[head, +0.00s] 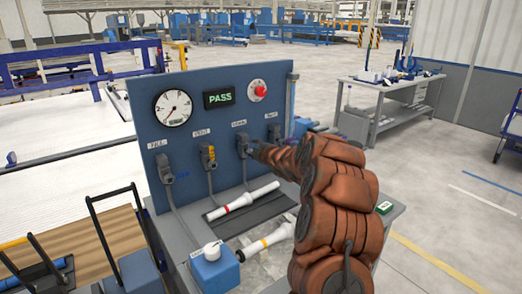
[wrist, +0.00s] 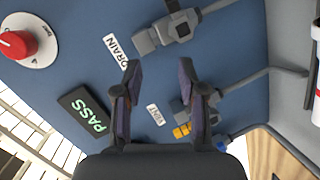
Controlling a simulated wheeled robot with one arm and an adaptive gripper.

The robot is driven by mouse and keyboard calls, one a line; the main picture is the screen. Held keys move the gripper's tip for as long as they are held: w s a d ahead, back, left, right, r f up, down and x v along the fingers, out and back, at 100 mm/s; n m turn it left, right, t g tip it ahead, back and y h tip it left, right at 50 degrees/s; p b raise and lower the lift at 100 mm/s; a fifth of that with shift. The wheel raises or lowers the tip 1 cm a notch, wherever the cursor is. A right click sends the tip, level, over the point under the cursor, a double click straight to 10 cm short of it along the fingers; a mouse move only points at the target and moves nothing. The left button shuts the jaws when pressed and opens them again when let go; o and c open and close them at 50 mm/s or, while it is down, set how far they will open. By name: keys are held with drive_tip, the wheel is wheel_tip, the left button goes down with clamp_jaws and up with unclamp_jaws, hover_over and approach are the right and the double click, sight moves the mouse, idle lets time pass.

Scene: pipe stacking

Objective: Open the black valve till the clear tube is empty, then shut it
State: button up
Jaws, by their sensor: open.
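A dark grey valve (head: 242,143) sits on the blue panel under a label that reads DRAIN. It also shows in the wrist view (wrist: 172,30), at the top, beyond my fingertips. My gripper (wrist: 160,70) is open, with nothing between its fingers. In the head view my gripper (head: 258,152) is close to the panel beside this valve, partly hidden by my arm. In the wrist view a valve with a yellow part (wrist: 182,130) is close to the right finger, partly hidden.
The blue panel (head: 140,110) holds a gauge (head: 174,108), a PASS display (head: 219,98) and a red knob (head: 259,90). Another grey valve (head: 165,168) is at the left. White tubes with red (head: 243,201) and yellow (head: 266,242) bands and a blue box (head: 214,268) are on the bench.

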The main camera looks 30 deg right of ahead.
drive_tip(key=d+f+n+t+y, duration=0.3)
drive_tip(key=d+f+n, duration=0.25)
drive_tip(key=d, duration=0.25)
drive_tip(key=shift+n, duration=0.35)
drive_tip(key=shift+w+a+r+p, duration=0.15)
drive_tip(key=shift+w+p, duration=0.35)
drive_tip(key=shift+w, duration=0.75)
drive_tip(key=shift+w+a+f+p, duration=0.15)
drive_tip(key=shift+w+p, duration=0.4)
drive_tip(key=shift+w, duration=0.65)
drive_tip(key=shift+w+a+r+p, duration=0.15)
drive_tip(key=shift+w+p, duration=0.35)
drive_tip(key=shift+w, duration=0.75)
clamp_jaws()
